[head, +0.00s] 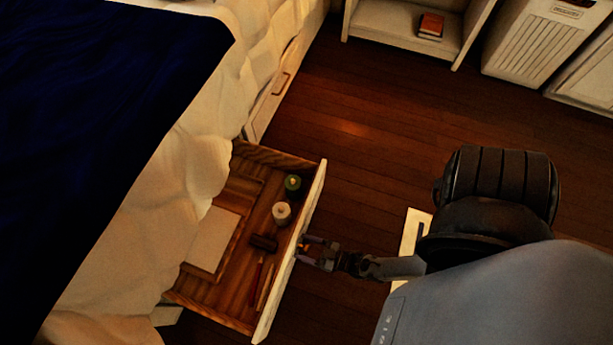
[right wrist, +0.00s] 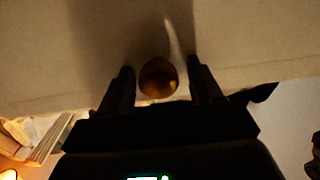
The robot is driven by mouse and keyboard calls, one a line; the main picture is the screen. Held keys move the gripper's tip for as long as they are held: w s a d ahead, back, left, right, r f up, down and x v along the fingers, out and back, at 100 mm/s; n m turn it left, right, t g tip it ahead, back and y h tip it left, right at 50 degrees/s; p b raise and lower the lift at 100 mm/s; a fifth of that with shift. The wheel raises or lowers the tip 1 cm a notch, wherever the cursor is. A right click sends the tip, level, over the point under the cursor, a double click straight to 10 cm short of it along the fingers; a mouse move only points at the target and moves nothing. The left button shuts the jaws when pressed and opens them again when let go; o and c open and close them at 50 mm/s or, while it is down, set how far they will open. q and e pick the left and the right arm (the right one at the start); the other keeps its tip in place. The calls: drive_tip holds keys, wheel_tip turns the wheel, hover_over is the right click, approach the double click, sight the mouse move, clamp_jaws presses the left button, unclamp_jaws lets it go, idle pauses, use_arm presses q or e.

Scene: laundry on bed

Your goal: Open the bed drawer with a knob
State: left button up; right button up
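The bed drawer (head: 268,318) stands pulled out from under the bed, its inside visible in the head view. Its pale front panel also fills the upper part of the right wrist view (right wrist: 240,45). The round, brownish knob (right wrist: 158,78) is on that front. My right gripper (head: 308,249) is at the outer side of the drawer front. In the right wrist view its two fingers (right wrist: 162,90) stand apart, one on each side of the knob, with a visible gap on both sides. My left gripper is in neither view.
The drawer holds a green candle (head: 293,183), a white candle (head: 281,213), a pale book or pad (head: 214,240) and pencils (head: 264,285). Another drawer with a handle (head: 281,84) is farther along the bed. Wooden floor (head: 390,130) is clear toward the shelf (head: 395,22).

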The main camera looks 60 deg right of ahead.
drive_tip(key=shift+s+f, duration=0.1)
drive_tip(key=shift+s, duration=0.05)
drive_tip(key=s+p, duration=0.1)
drive_tip(key=s, duration=0.9)
drive_tip(key=shift+s+d, duration=0.3)
drive_tip(key=shift+d, duration=0.15)
